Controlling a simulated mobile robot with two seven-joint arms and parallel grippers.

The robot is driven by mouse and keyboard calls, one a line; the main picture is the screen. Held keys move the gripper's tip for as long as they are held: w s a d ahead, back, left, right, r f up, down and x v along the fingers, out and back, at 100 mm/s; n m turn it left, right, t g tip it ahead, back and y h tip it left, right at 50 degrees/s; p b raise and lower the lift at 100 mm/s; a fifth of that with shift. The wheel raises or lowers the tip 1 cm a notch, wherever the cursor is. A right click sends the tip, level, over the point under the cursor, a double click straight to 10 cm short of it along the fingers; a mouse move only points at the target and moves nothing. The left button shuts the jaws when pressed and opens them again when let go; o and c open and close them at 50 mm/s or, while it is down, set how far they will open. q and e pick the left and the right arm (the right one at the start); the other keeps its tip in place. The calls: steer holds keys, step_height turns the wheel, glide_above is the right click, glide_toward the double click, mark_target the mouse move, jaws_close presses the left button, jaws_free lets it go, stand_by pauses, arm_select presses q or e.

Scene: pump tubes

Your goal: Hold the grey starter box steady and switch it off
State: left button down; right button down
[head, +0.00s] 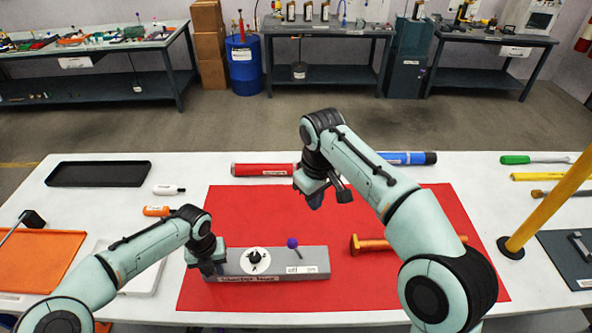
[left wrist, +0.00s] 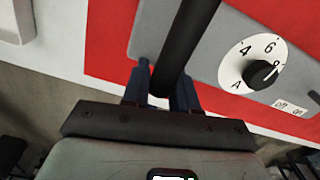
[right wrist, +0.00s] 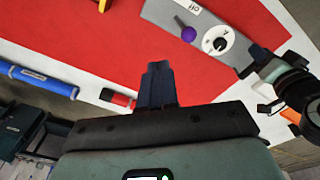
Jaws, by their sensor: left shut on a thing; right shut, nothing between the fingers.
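The grey starter box (head: 285,259) lies on the red mat, with a white dial and black knob (head: 255,261), an off/on label and a lever with a purple ball (head: 292,243). I cannot tell which side the lever is set to. My left gripper (head: 212,270) is at the box's left end; in the left wrist view its fingers (left wrist: 160,85) are shut on a black bar (left wrist: 187,42) at that end. My right gripper (head: 316,201) is shut and empty, above the mat behind the box. The right wrist view shows the purple ball (right wrist: 188,34) apart from its fingers (right wrist: 157,75).
The red mat (head: 340,285) is clear around the box's front. A red tube (head: 262,170) and a blue tube (head: 408,158) lie behind. A yellow post (head: 550,205) stands at the right. A white tray (head: 145,280) is left.

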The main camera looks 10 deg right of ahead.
steer(key=d+f+y, duration=0.4)
steer(key=d, duration=0.1)
steer(key=y, duration=0.3)
glide_toward(296, 250)
steer(key=shift+t, duration=0.3)
steer(key=w+a+f, duration=0.2)
steer(key=f, duration=0.1)
steer(key=shift+w+a+f, duration=0.15)
steer(key=shift+w+a, duration=0.05)
steer(key=shift+a, duration=0.05)
